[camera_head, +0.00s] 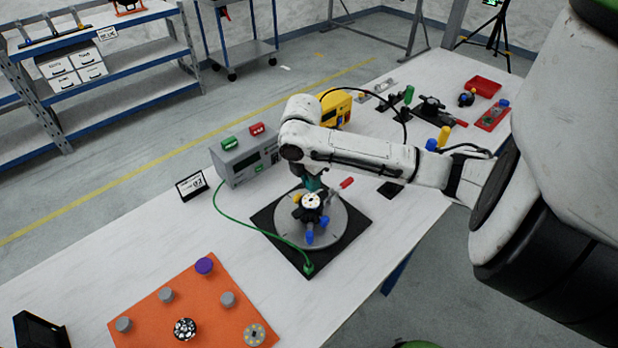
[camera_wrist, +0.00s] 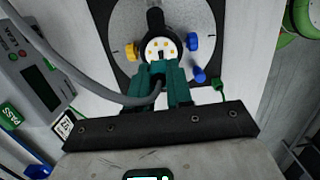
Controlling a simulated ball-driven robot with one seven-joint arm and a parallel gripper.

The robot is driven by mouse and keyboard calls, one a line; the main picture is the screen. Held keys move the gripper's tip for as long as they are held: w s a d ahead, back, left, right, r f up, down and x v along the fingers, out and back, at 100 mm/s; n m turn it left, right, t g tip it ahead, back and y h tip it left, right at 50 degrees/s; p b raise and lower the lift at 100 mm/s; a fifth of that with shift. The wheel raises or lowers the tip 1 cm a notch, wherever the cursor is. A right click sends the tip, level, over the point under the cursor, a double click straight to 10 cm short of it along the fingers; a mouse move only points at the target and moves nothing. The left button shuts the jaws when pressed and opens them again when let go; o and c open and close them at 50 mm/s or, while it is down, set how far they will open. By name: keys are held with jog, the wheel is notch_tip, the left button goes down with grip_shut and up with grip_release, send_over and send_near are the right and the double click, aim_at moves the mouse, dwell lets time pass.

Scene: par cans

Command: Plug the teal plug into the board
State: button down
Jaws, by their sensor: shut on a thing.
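A round white board with yellow pads (camera_wrist: 161,48) sits face up in a black par can body with a yellow knob and blue knobs. In the head view this board (camera_head: 312,200) is on a grey turntable. My gripper (camera_wrist: 158,72) has teal fingers that point at the board's near edge. They are shut on the teal plug, which is mostly hidden between them and hard to tell apart from them. A grey cable (camera_wrist: 75,68) runs to the spot between the fingers. I cannot tell whether the plug touches the board. In the head view my gripper (camera_head: 312,183) is just behind the board.
A grey tester box (camera_head: 246,155) and a small sign (camera_head: 192,186) stand left of the turntable. A green cable (camera_head: 235,221) runs to the black base plate (camera_head: 304,262). An orange mat (camera_head: 160,300) with several round parts lies at front left.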

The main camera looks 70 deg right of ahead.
aim_at(311, 199)
jog(key=shift+f+b, duration=1.8)
jog(key=shift+f, duration=0.7)
jog(key=shift+f, duration=0.1)
jog(key=c, duration=1.3)
grip_release()
jog(key=shift+c, duration=0.2)
jog(key=o, duration=0.6)
jog(key=shift+c, duration=0.2)
notch_tip(311, 199, up, 11)
jog(key=a, duration=0.1)
jog(key=shift+w+f, duration=0.15)
jog(key=shift+w, duration=0.2)
